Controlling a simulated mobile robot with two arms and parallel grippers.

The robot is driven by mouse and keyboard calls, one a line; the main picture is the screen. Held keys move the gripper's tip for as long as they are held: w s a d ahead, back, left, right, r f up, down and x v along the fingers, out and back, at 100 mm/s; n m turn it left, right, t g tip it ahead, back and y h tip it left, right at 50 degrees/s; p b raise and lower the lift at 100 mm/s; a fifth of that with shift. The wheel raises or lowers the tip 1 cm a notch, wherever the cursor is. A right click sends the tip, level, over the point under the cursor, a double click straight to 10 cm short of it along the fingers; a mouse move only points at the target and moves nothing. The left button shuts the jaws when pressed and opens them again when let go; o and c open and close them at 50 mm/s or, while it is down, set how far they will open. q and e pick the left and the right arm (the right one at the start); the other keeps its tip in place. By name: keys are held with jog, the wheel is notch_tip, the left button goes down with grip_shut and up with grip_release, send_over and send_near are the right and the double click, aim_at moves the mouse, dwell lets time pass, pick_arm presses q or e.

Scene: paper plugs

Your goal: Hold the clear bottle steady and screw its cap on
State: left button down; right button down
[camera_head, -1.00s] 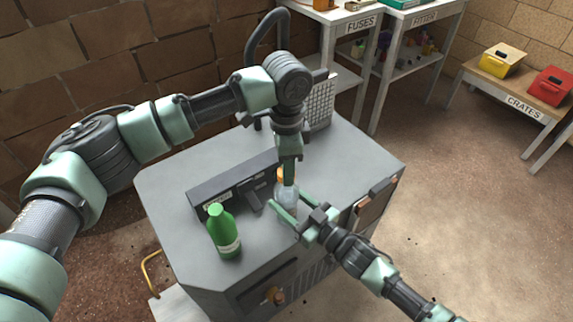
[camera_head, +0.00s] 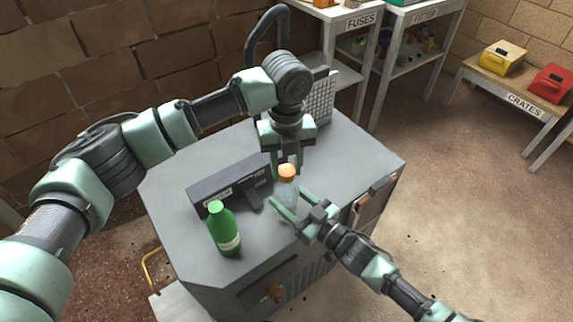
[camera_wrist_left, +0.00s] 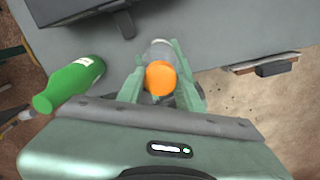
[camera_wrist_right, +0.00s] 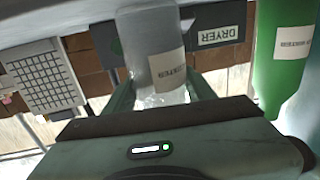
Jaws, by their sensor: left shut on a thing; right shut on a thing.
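The clear bottle (camera_head: 289,194) stands upright near the front right of the grey cabinet top, with its orange cap (camera_head: 287,170) at the top of its neck. My right gripper (camera_head: 287,200) is shut on the bottle's body from the front right; the right wrist view shows the labelled bottle (camera_wrist_right: 150,50) between its fingers. My left gripper (camera_head: 286,162) points down from above and is shut on the cap. The left wrist view shows the cap (camera_wrist_left: 160,79) between its fingers. How far the cap sits on the thread cannot be told.
A green bottle (camera_head: 225,232) stands on the cabinet top (camera_head: 180,177) to the left. A dark labelled box (camera_head: 228,183) lies behind it. A grid panel (camera_head: 322,100) stands at the back. Shelves and a crates bench (camera_head: 520,97) are farther right.

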pick_arm(q)
jog(key=m, duration=1.1)
jog(key=shift+m, duration=0.4)
jog(key=c, duration=0.9)
grip_release()
jog(key=shift+c, duration=0.2)
jog(key=shift+r, duration=2.25)
jog(key=shift+c, duration=0.3)
